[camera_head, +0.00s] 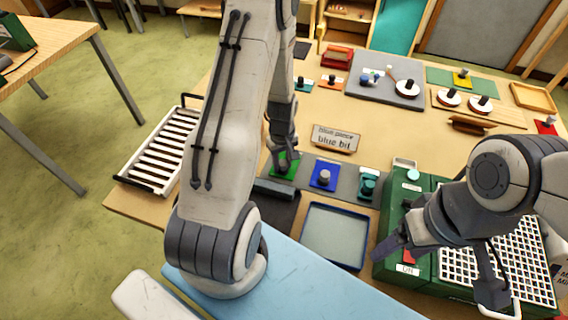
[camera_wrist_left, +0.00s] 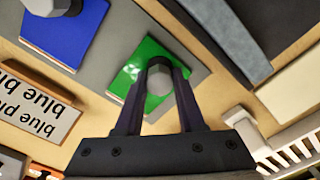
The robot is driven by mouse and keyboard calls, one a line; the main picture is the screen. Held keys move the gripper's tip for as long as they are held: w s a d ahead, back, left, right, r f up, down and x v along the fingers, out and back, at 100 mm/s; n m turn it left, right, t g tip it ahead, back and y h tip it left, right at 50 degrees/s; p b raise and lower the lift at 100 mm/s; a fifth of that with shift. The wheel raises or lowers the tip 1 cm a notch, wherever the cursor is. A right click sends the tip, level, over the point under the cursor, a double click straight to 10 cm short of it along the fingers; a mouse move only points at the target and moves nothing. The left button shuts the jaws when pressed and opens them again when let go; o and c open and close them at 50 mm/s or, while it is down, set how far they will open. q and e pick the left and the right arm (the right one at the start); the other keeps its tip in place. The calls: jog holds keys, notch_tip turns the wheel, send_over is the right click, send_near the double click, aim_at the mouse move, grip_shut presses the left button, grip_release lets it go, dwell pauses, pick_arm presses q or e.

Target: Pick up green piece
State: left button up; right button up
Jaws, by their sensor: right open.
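The green piece (camera_head: 285,168) is a flat green square with a grey knob. It is on the grey strip (camera_head: 341,178), left of the blue piece (camera_head: 323,175). My left gripper (camera_head: 282,153) reaches down over it. In the left wrist view its two dark fingers (camera_wrist_left: 160,82) close in against both sides of the knob of the green piece (camera_wrist_left: 128,76); they look shut on it. The fingers hide part of the green square. My right gripper (camera_head: 438,272) is open and empty over the green box at the right.
A blue-rimmed tray (camera_head: 333,237) lies in front, and a teal piece (camera_head: 368,184) is right of the blue one. A white slatted rack (camera_head: 160,150) is at the left edge.

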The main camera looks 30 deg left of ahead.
pick_arm(q)
grip_shut()
jog(key=shift+r, duration=0.1)
jog(key=shift+r+b, duration=0.3)
jog(key=shift+r, duration=0.2)
jog(key=r, duration=0.1)
jog(key=r+b, duration=0.1)
jog(key=d+r, duration=0.1)
jog(key=shift+w+r+b, duration=0.2)
jog(key=shift+w+b, duration=0.1)
jog(key=shift+w, duration=0.05)
jog(key=w+d+r+b, duration=0.2)
jog(key=w+d+r, duration=0.2)
jog(key=d, duration=0.5)
jog(key=shift+d+r, duration=0.3)
jog(key=shift+r, duration=0.95)
